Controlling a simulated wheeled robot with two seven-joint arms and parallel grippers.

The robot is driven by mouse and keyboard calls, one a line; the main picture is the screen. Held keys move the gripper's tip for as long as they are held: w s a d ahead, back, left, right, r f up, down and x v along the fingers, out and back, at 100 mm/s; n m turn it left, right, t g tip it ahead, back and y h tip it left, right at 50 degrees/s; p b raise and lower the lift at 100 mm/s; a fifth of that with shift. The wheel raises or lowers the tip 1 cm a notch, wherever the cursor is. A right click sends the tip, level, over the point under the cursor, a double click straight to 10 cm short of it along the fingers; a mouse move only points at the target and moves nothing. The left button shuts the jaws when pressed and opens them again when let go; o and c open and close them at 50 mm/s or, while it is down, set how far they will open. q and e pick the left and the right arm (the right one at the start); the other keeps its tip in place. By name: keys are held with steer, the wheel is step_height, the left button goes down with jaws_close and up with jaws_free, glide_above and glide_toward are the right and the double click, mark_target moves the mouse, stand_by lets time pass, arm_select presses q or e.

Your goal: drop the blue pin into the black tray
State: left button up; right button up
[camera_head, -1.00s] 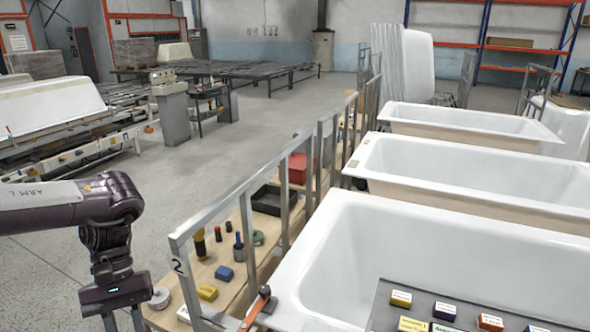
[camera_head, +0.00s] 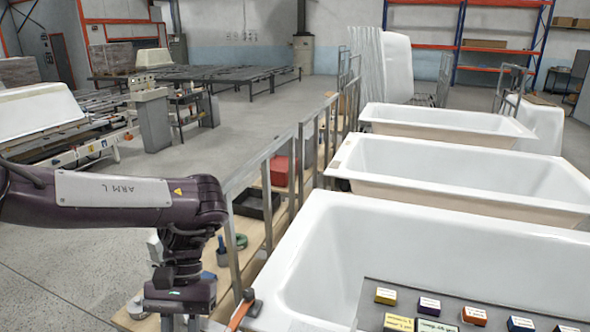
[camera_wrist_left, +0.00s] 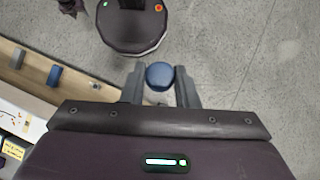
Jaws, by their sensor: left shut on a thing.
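My left gripper (camera_wrist_left: 160,90) is shut on the blue pin (camera_wrist_left: 160,74), whose rounded blue end shows between the fingers in the left wrist view. In the head view the gripper (camera_head: 181,318) hangs at the lower middle left, over the near part of the wooden bench; its fingertips and the pin are cut off by the lower edge. The black tray (camera_head: 242,209) lies farther back on the bench, behind the metal rail and partly hidden by its posts. My right gripper is in neither view.
A grey metal rail (camera_head: 235,237) runs between bench and white bathtubs (camera_head: 345,235). A red box (camera_head: 279,171) stands behind the tray. A green ring (camera_head: 241,241) and a dark blue item (camera_head: 222,252) lie on the bench near my arm. Open floor lies to the left.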

arm_select(q)
step_height(320, 180, down, 4)
steer(key=b, duration=0.2)
steer(key=shift+a+b, duration=0.15)
steer(key=shift+b, duration=0.2)
steer(key=shift+r, duration=0.1)
